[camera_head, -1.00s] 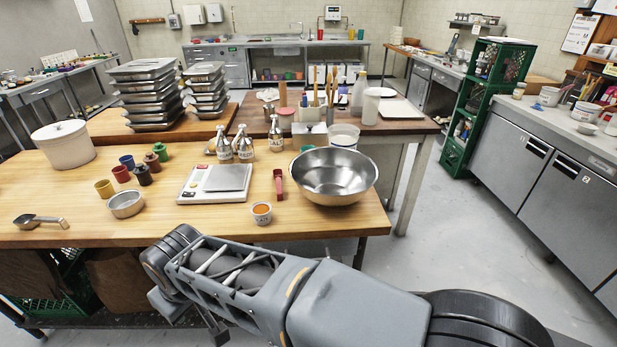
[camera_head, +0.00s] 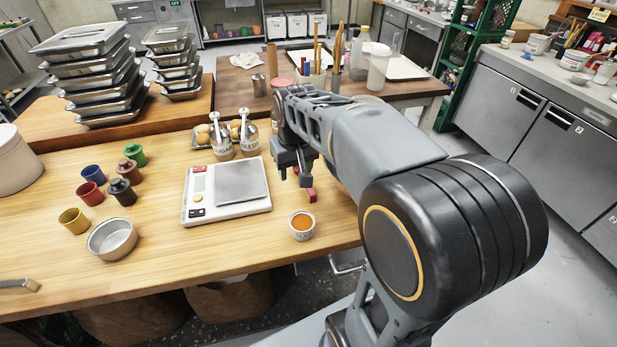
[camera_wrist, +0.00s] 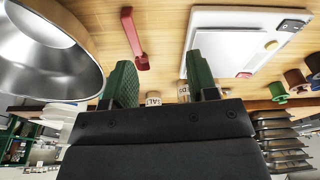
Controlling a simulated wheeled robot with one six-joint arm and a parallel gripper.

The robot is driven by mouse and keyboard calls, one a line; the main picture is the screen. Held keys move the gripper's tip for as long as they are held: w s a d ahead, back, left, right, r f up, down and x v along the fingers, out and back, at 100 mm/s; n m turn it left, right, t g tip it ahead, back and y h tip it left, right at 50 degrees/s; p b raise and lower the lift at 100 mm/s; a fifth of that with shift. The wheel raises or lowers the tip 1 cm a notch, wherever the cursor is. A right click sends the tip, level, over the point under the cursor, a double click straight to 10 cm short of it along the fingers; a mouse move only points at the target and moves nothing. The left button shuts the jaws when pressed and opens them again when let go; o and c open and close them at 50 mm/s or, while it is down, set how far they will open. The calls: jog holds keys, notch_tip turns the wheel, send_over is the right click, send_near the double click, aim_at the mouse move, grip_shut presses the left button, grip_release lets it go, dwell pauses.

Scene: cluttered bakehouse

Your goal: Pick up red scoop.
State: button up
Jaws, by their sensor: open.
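The red scoop (camera_head: 311,195) lies on the wooden table, right of the scale, partly hidden by my gripper and arm in the head view. In the wrist view the red scoop (camera_wrist: 134,42) lies flat, with its longer part beyond the left fingertip. My gripper (camera_head: 292,172) hangs over the table close to the scoop. In the wrist view my gripper (camera_wrist: 161,62) has its two green-padded fingers spread wide with nothing between them. The scoop appears below and ahead of the fingertips, not held.
A white scale (camera_head: 228,210) lies left of the scoop. An orange-filled cup (camera_head: 302,226) stands near the front edge. Labelled dispensers (camera_head: 248,135) stand behind the scale. A large metal bowl (camera_wrist: 45,60) is close to the scoop in the wrist view; my arm hides it in the head view.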

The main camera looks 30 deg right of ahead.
jog(key=w+d+f+m+g, duration=0.1)
jog(key=w+d+f+g, duration=0.1)
jog(key=w+d, duration=0.65)
jog(key=f, duration=0.2)
jog(key=w+f, duration=0.1)
jog(key=f, duration=0.2)
jog(key=w+a+f, duration=0.1)
jog(key=f, duration=0.1)
jog(key=shift+w+f, duration=0.1)
jog(key=shift+f, duration=3.55)
grip_shut()
jog(key=shift+r, duration=0.1)
